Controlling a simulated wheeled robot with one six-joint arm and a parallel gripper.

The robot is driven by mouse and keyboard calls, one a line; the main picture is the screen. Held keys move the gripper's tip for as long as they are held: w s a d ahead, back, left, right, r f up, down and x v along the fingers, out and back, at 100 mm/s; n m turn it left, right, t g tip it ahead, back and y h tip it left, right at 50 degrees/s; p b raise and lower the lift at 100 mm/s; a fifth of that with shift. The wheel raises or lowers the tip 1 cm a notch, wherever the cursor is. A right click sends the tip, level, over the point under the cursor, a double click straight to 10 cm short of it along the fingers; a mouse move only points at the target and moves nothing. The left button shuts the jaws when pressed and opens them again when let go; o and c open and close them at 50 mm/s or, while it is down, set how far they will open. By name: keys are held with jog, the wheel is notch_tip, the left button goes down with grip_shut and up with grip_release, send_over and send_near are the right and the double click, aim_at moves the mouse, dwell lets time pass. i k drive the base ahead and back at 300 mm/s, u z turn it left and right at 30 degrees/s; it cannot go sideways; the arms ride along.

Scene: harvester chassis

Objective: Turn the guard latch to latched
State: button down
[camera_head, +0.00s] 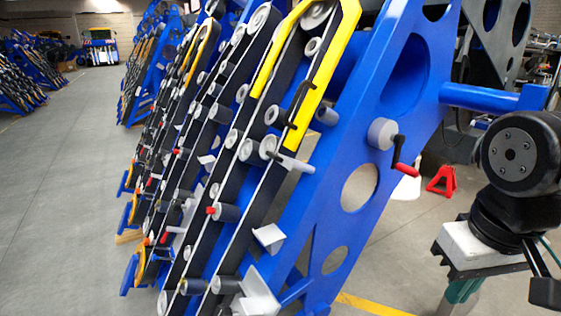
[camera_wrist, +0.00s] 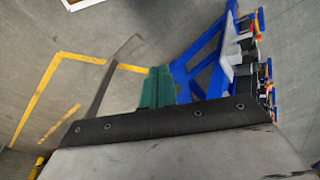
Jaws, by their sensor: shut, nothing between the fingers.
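In the head view, a long yellow guard (camera_head: 333,68) with a black handle (camera_head: 299,97) runs along the upper belt of a blue harvester chassis (camera_head: 352,150). A grey lever (camera_head: 289,160) sticks out just below the guard's lower end. On the blue side plate, a black crank with a red grip (camera_head: 405,167) hangs from a grey round boss (camera_head: 381,133), angled down to the right. I cannot tell which of these is the guard latch. My arm is at the right edge, apart from the chassis.
A red stand (camera_head: 441,181) is on the floor behind the side plate. Open floor (camera_head: 65,200) lies to the left. The wrist view shows floor with a yellow line (camera_wrist: 38,90).

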aim_at(283, 160)
jog(key=u, duration=2.45)
jog(key=i, duration=1.1)
jog(key=z, duration=2.25)
